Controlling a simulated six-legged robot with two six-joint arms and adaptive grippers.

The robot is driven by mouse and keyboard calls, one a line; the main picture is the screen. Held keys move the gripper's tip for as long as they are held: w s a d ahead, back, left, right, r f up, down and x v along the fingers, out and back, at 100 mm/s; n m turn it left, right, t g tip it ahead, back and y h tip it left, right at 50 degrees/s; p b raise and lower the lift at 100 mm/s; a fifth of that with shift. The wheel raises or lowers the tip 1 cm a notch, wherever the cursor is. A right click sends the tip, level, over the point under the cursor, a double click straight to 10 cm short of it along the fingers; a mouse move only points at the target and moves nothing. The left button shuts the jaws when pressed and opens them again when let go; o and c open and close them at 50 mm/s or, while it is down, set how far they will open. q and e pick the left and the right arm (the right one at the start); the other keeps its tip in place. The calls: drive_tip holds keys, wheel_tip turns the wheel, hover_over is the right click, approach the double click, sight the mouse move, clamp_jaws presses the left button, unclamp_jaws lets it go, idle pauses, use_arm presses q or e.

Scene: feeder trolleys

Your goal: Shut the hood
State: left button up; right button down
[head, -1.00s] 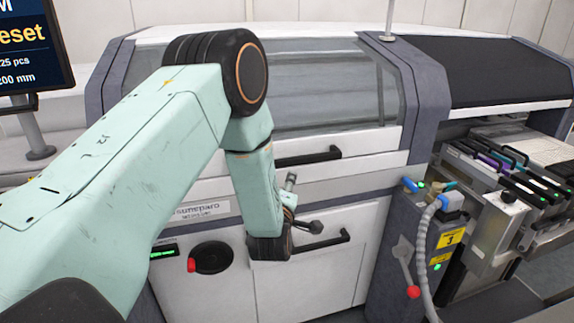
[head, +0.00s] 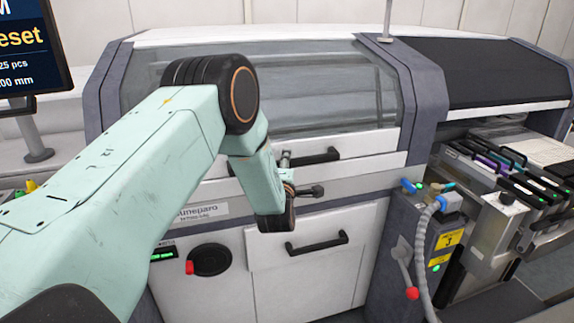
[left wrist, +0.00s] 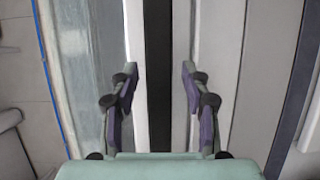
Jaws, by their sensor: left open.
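The hood (head: 285,85) is a large grey see-through panel with a white lower band, on the front of the white machine. It looks lowered; I cannot tell whether it is fully shut. Its black bar handle (head: 322,157) is on the white band. My left gripper (head: 301,175) is close to the handle's left part, partly hidden by my wrist. In the left wrist view, the open, empty fingers (left wrist: 160,68) stand on either side of a dark strip (left wrist: 157,30), which looks like the handle. Contact cannot be told. My right gripper is out of view.
A lower drawer front has a second black handle (head: 317,243). A black knob (head: 209,260) is left of it. A grey post with a hose (head: 424,230) stands to the right, by a feeder trolley (head: 505,220). A screen (head: 28,50) is at upper left.

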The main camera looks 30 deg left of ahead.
use_arm(q)
drive_tip(key=shift+w+a, duration=0.1)
drive_tip(key=shift+w, duration=0.1)
drive_tip(key=shift+c, duration=0.2)
clamp_jaws()
idle(0.6)
